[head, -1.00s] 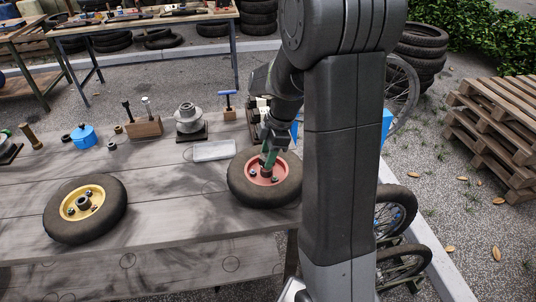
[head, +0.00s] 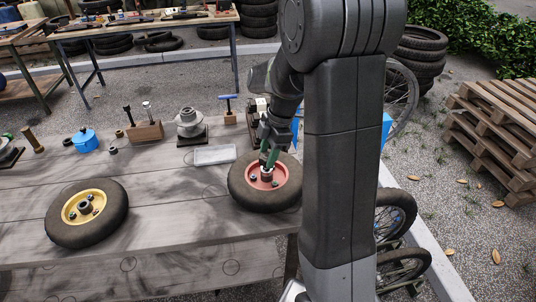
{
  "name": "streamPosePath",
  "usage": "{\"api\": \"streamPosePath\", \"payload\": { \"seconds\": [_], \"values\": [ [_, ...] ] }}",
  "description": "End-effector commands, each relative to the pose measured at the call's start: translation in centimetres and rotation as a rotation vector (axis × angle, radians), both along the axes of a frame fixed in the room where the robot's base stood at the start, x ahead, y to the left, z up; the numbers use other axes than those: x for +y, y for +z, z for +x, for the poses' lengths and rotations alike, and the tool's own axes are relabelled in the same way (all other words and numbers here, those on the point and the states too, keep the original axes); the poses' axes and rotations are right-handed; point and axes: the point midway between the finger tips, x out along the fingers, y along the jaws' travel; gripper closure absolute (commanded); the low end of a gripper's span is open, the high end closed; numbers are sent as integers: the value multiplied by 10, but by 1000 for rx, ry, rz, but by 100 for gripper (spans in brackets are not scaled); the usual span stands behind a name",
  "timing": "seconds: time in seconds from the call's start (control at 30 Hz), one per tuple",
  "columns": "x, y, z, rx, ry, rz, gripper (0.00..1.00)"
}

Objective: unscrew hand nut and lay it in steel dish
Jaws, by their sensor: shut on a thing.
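A wheel with a red rim (head: 285,176) lies flat on the grey bench at its right end. My gripper (head: 267,166) points down over the middle of this rim. Its green fingers are shut on the hand nut at the hub. The nut is small and mostly hidden by the fingers, and I cannot tell whether it is still on the thread. The steel dish (head: 214,162) is a shallow, pale rectangular tray behind and left of the red wheel.
A wheel with a yellow rim (head: 72,208) lies at the left of the bench (head: 160,215). Behind stand a blue pot (head: 85,141), a wooden block with tools (head: 146,131) and a grey stepped pulley (head: 189,122). The bench between the wheels is clear.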

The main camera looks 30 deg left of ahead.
Motion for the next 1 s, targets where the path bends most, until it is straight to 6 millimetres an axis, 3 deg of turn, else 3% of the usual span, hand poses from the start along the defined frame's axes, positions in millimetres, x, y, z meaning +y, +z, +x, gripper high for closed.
{"api": "streamPosePath", "payload": {
  "seconds": [0.63,1.0],
  "values": [
    [0,28,0,0,0,0,87],
    [0,28,0,0,-3,0,87]
  ]
}}
